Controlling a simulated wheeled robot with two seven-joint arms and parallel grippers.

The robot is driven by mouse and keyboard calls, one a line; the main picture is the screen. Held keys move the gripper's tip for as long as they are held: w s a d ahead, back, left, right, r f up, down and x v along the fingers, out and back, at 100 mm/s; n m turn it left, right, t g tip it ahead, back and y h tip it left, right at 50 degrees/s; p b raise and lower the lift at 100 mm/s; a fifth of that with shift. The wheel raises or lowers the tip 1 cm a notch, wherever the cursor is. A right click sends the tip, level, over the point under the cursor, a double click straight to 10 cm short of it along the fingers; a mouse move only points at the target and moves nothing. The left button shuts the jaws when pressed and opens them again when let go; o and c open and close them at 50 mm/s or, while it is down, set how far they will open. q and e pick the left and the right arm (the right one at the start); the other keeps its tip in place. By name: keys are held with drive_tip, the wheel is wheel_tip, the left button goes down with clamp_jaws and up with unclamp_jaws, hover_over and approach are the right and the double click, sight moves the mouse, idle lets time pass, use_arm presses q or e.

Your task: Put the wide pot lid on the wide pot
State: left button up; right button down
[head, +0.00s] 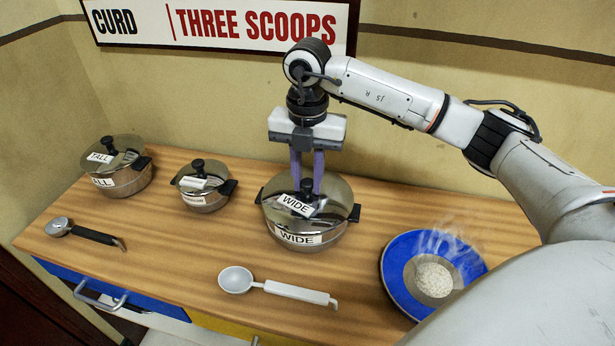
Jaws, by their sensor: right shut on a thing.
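The wide pot (308,242) stands on the wooden counter, right of centre, with a white WIDE label on its front and black side handles. The wide pot lid (332,190) is a shiny metal lid with its own WIDE label. It lies over the pot's mouth and looks about level; I cannot tell whether it is fully seated on the rim. My right gripper (307,184) points down from above and is shut on the lid's black knob, which is partly hidden by the fingers. My left gripper is not in view.
A small lidded pot (201,200) and a lidded TALL pot (128,183) stand to the left. A white ladle (238,280) lies in front, a metal scoop (95,235) at far left. A blue plate (403,272) with white grains is at right, near my arm.

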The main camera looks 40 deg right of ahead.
sight(308, 182)
drive_tip(key=shift+f, duration=0.15)
drive_tip(key=c, duration=1.8)
unclamp_jaws()
wheel_tip(308, 182, up, 6)
drive_tip(key=p, duration=0.4)
wheel_tip(308, 182, up, 5)
drive_tip(key=shift+r+p, duration=0.1)
drive_tip(key=shift+p, duration=0.2)
